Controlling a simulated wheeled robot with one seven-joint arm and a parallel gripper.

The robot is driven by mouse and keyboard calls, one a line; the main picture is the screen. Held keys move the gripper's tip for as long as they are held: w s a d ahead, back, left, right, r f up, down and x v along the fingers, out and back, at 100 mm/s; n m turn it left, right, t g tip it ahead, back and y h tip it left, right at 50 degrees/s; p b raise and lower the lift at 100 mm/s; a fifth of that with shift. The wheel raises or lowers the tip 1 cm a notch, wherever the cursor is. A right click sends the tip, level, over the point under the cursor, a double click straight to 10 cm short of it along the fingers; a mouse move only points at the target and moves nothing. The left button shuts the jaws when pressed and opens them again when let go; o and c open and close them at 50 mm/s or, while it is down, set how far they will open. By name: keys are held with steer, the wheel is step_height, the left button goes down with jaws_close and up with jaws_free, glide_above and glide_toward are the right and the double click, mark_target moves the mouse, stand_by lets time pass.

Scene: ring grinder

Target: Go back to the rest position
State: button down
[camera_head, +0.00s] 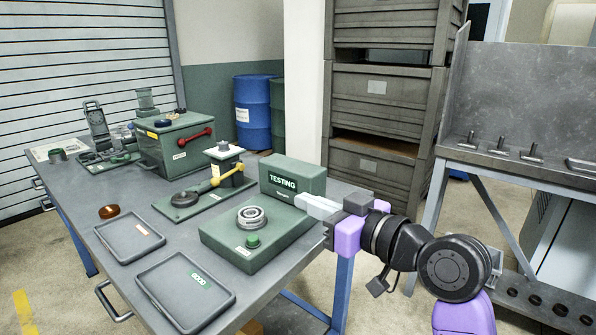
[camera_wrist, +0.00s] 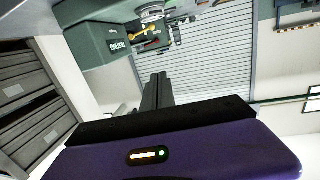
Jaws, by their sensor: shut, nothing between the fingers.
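My gripper (camera_head: 312,205) is at the right edge of the workbench in the head view, its fingers pointing left beside the green testing station. Its fingers are together with nothing between them; they also show as a dark bar in the wrist view (camera_wrist: 158,88). The testing station (camera_head: 258,235) is a green box with a "TESTING" sign block (camera_head: 290,180) behind it. A metal ring (camera_head: 251,217) sits on top of it, with a green button (camera_head: 253,241) in front. The sign block also shows in the wrist view (camera_wrist: 113,47).
The workbench (camera_head: 90,215) holds two dark trays, one labelled GOOD (camera_head: 187,290), and an orange-brown round piece (camera_head: 109,211). A lever press (camera_head: 222,165) and a green grinder box (camera_head: 175,145) stand behind. Stacked crates (camera_head: 385,100) and a metal bench (camera_head: 520,170) stand right.

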steer(key=s+d+f+m+t+h+p, duration=0.3)
steer(key=s+d+f+m+t+h, duration=0.65)
steer(key=s+d, duration=0.5)
steer(key=s+d+f+g+h+p, duration=0.1)
steer(key=s+f+g+p, duration=0.1)
steer(key=s, duration=1.4)
steer(key=s+d+f+n+g+h+p, duration=0.1)
steer(key=s+d+f+g+p, duration=0.1)
steer(key=s, duration=1.4)
step_height(320, 180, down, 3)
steer(key=g+p, duration=0.1)
steer(key=g, duration=0.2)
steer(key=shift+d+r, duration=0.15)
stand_by(2.7)
